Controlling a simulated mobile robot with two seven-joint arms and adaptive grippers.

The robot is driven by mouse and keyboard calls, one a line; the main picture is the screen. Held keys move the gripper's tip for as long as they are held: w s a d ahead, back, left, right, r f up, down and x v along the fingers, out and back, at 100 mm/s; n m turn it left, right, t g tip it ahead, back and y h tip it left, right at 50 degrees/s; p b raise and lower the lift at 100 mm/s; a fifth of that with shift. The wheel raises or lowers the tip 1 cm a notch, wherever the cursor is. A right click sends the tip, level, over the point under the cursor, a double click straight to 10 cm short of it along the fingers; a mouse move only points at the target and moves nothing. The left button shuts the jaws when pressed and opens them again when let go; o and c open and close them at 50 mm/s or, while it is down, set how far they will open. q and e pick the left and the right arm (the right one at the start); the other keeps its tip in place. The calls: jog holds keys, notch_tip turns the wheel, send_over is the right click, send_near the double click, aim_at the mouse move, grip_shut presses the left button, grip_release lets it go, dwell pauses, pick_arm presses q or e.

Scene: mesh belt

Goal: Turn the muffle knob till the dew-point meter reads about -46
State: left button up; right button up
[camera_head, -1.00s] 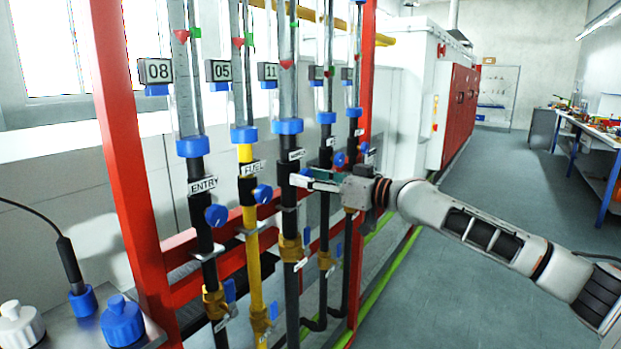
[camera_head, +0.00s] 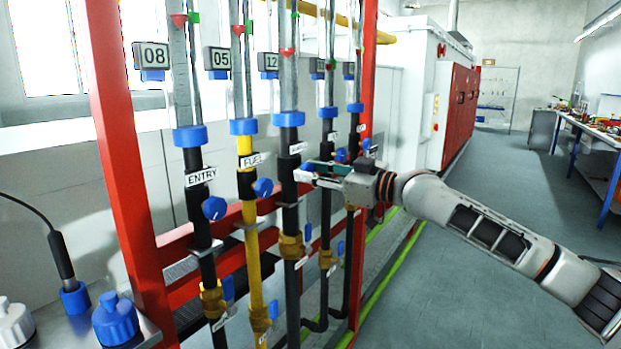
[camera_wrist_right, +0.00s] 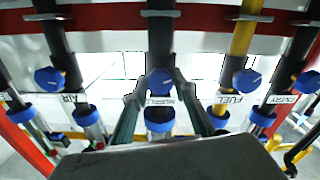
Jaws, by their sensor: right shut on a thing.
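The muffle knob is the blue knob (camera_wrist_right: 160,82) on the middle dark pipe, seen in the wrist view between the two fingers of my right gripper (camera_wrist_right: 157,90). In the head view my right gripper (camera_head: 308,173) reaches in from the right and is shut on this knob, which it mostly hides. The display of the middle flow tube (camera_head: 269,62) reads 12. I cannot make out a dew-point meter in these views. My left gripper is not in view.
Neighbouring pipes carry similar blue knobs, for ENTRY (camera_head: 214,208) and FUEL (camera_head: 263,187), close to the left. A red frame post (camera_head: 115,150) stands at left. The floor (camera_head: 470,290) at right is clear.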

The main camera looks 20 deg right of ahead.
pick_arm(q)
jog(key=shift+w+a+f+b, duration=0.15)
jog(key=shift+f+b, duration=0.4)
jog(key=shift+b, duration=0.8)
pick_arm(e)
jog(key=shift+n, duration=3.3)
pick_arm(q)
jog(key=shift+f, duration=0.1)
pick_arm(e)
jog(key=o, duration=1.1)
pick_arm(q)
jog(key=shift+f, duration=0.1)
pick_arm(e)
jog(key=v, duration=1.2)
